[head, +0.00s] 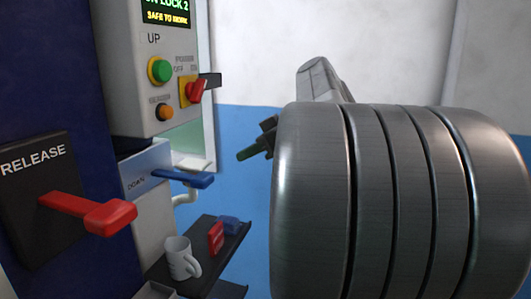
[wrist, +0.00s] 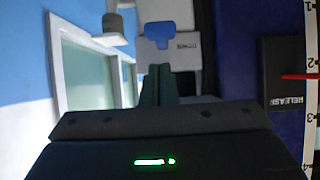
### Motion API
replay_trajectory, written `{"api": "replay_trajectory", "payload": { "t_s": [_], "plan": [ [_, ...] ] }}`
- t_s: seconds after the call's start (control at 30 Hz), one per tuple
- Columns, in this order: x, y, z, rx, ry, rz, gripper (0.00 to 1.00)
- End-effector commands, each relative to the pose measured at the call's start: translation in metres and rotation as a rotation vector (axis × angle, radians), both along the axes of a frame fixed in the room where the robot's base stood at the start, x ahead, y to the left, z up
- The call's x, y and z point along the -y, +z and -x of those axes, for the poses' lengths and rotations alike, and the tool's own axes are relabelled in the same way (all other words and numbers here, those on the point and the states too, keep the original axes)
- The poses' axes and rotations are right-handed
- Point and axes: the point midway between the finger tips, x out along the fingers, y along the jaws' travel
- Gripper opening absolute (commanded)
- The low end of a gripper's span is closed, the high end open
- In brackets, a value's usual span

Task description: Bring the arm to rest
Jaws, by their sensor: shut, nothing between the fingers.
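My arm fills the right half of the head view, with its large grey ribbed section nearest the camera. My gripper (head: 245,154) shows past the left side of that section, its dark green fingers pointing left. It is up in the air, and its base is partly hidden by the arm. In the wrist view my gripper (wrist: 159,72) has its two fingers together with nothing between them. The blue DOWN lever (head: 185,179) is below and left of the fingers in the head view. It also shows beyond the fingertips in the wrist view (wrist: 159,36), apart from them.
A control box (head: 150,65) reads "SAFE TO WORK" and carries a green button (head: 160,70) and a red switch (head: 197,90). A red RELEASE handle (head: 95,214) sticks out at the left. A dark shelf (head: 215,262) holds a mug (head: 181,259) and small red and blue items.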

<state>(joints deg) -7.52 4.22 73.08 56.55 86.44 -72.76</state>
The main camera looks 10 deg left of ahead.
Motion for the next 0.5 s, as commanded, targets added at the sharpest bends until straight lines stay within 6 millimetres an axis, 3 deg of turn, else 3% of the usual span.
{"api": "replay_trajectory", "payload": {
  "t_s": [0.27,0.5],
  "plan": [
    [-0.001,-0.001,0.0,-0.001,0.001,0.0,0.0],
    [-0.021,-0.013,-0.001,-0.001,0.004,0.001,0.0]
  ]
}}
